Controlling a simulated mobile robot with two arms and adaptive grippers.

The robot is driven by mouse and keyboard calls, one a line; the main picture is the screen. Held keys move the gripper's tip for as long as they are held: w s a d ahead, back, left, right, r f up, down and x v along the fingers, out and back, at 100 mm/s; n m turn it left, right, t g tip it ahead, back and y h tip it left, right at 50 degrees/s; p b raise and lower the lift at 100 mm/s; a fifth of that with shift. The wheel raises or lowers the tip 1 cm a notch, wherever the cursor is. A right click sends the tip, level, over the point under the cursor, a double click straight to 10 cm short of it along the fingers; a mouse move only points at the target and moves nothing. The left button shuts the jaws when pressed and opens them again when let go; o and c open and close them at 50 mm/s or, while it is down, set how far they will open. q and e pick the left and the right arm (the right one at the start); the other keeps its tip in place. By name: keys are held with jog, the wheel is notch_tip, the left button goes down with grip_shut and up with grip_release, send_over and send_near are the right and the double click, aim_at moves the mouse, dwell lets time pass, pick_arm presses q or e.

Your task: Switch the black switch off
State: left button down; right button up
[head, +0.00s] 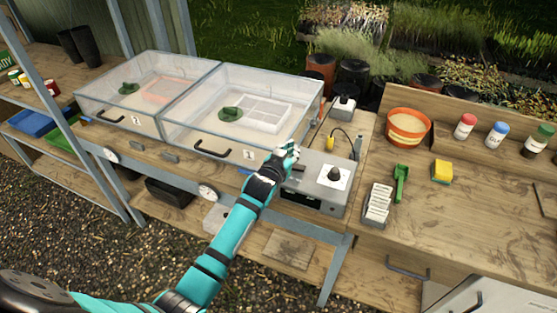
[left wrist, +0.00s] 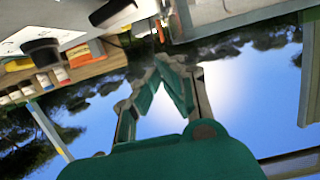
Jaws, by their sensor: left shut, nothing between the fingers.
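A grey control box (head: 313,196) stands on the bench right of the clear-lidded trays. On its top is a black round knob (head: 335,174) on a white plate. The knob also shows in the left wrist view (left wrist: 41,52). A second black part (left wrist: 112,12), which looks like the black switch, shows near the top edge of that view; its setting cannot be told. My left gripper (head: 291,149) is shut and empty at the box's back left corner. In the left wrist view its fingertips (left wrist: 172,68) meet, apart from both black parts. My right gripper is out of view.
Two clear-lidded trays (head: 213,141) (head: 97,116) stand left of my gripper. A small box with a yellow plug and cable (head: 342,108) is behind the control box. White labels in a holder (head: 377,205), a green scoop (head: 401,182) and a yellow sponge (head: 442,172) lie to the right.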

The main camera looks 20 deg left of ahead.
pick_arm(q)
jog(key=b+v, duration=0.1)
jog(key=v, duration=0.8)
jog(key=shift+s+f+b, duration=0.25)
jog(key=shift+s+b, duration=0.05)
jog(key=shift+s, duration=0.1)
jog(key=shift+a, duration=0.15)
jog(key=s+f+g, duration=0.2)
jog(key=s+f, duration=0.3)
jog(key=f, duration=0.7)
jog(key=s+f+m+g+b, duration=0.1)
jog(key=s+f+g, duration=0.3)
jog(key=f, duration=0.8)
jog(key=s+f+g, duration=0.1)
jog(key=s+f, duration=0.4)
jog(key=f, duration=0.7)
jog(key=s+f+g, duration=0.2)
jog(key=s+f, duration=0.4)
jog(key=s, duration=0.6)
jog(key=s+a+f+g, duration=0.1)
jog(key=s+f+g, duration=0.1)
jog(key=s+f, duration=0.5)
jog(key=s+a+f+g+b, duration=0.1)
jog(key=s+f+g, duration=0.2)
jog(key=s, duration=1.4)
notch_tip(320, 180, down, 4)
jog(key=shift+s+f+m+y, duration=0.1)
jog(key=shift+s+m+y, duration=0.2)
jog(key=shift+s+m, duration=0.1)
